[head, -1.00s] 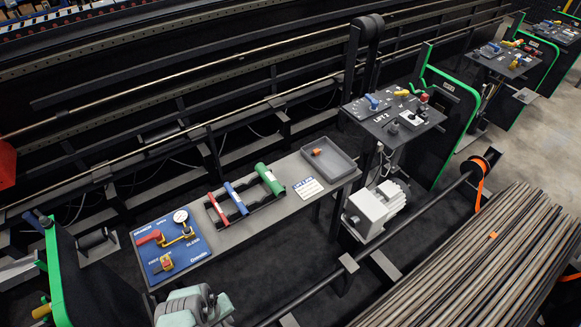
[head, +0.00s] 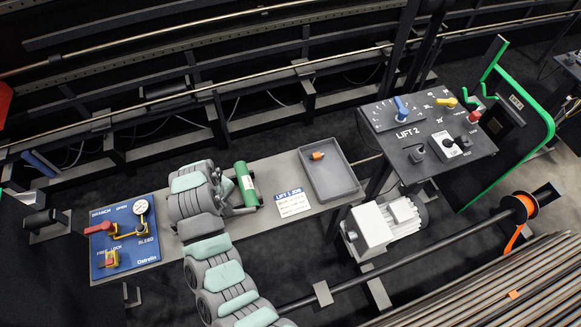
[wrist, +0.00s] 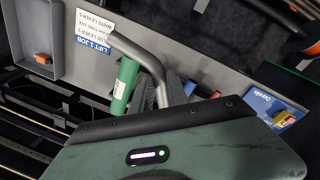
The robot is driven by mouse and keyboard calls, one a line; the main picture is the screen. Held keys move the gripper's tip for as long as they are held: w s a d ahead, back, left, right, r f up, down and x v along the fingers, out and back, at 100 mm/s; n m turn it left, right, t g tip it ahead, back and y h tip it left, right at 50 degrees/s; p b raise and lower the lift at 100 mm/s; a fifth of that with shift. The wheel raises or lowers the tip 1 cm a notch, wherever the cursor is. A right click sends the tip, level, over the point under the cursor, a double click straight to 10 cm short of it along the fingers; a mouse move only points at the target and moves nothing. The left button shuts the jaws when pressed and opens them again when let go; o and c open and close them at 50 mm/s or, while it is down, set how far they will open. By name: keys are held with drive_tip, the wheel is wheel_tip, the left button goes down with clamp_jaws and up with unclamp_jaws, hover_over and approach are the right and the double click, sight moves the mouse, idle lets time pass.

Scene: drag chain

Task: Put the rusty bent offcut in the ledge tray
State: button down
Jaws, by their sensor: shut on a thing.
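In the wrist view, my gripper (wrist: 162,88) is shut on a bent grey-brown pipe piece, the offcut (wrist: 128,55). Its long leg slants up-left from the jaws, in front of the ledge and the green cylinder. The ledge tray (head: 357,192) is a shallow grey open box at the right end of the ledge. It also shows at the upper left of the wrist view (wrist: 55,40), left of the offcut. A small orange piece (head: 317,155) lies in it.
A green cylinder (head: 245,183) and a white job card (head: 292,202) are between my arm and the tray. A blue valve panel (head: 125,238) is at the left end of the ledge. The Lift 2 panel (head: 400,158) stands to the tray's right. Most of the tray floor is bare.

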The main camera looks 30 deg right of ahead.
drive_tip(key=w+d+f+n+b, duration=0.2)
drive_tip(key=w+d+n+b, duration=0.25)
drive_tip(key=w+d, duration=0.35)
wheel_tip(320, 180, up, 3)
drive_tip(key=n+y+b, duration=0.1)
drive_tip(key=n+b, duration=0.6)
drive_tip(key=b, duration=0.7)
hover_over(331, 187)
drive_tip(key=shift+m+t, duration=0.25)
drive_tip(key=shift+t, duration=0.05)
drive_tip(key=f+b, duration=0.1)
drive_tip(key=f, duration=0.4)
drive_tip(key=f+b, duration=0.2)
drive_tip(key=f, duration=0.3)
drive_tip(key=f+b, duration=0.2)
drive_tip(key=f, duration=0.3)
drive_tip(key=shift+s+a, duration=0.1)
drive_tip(key=shift+s, duration=0.15)
drive_tip(key=shift+f+b, duration=0.4)
drive_tip(key=shift+f, duration=1.7)
drive_tip(key=shift+f, duration=0.2)
drive_tip(key=c, duration=1.3)
unclamp_jaws()
